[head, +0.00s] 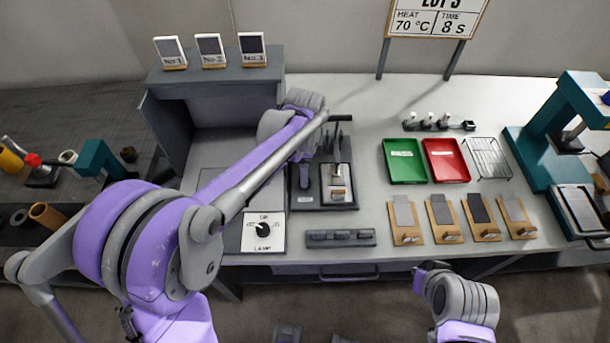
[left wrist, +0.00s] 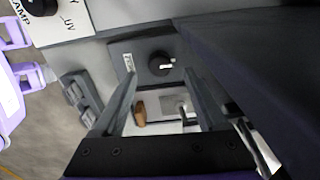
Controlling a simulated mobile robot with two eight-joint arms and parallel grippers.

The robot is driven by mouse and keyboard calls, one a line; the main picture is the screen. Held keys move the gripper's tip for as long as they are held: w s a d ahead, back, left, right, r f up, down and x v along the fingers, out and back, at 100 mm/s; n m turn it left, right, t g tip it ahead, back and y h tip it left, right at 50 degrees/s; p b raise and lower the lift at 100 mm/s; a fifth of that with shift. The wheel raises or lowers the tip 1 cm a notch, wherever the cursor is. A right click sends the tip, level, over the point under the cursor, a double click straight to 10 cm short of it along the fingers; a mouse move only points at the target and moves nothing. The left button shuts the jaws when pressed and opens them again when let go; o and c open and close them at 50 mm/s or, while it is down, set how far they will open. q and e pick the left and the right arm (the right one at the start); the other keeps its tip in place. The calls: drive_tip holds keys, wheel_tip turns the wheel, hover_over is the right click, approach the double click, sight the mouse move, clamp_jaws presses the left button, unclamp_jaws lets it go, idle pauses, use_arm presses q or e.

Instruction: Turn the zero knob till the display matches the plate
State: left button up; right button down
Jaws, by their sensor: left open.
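The dark grey instrument (head: 325,207) stands at the table's front middle, with a light tray and block (head: 338,190) on it. In the left wrist view a black knob (left wrist: 160,64) with a white mark sits on the dark panel beside a small white label (left wrist: 128,62), too small to read. I take it as the zero knob; in the head view my left arm hides it. My left gripper (left wrist: 160,95) is open, with the knob showing between and beyond its fingers, apart from them. I cannot make out a display reading or its matching plate. My right gripper (head: 428,273) hangs before the table.
The lamp panel with its own black knob (head: 263,228) lies left of the instrument. A grey bar (head: 341,238) lies in front. Green (head: 404,160) and red (head: 446,160) trays, a wire rack (head: 487,158) and several wooden boards (head: 441,218) stand right. A grey booth (head: 215,82) stands behind my left arm.

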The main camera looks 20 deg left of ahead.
use_arm(q)
drive_tip(key=shift+f, duration=1.8)
clamp_jaws()
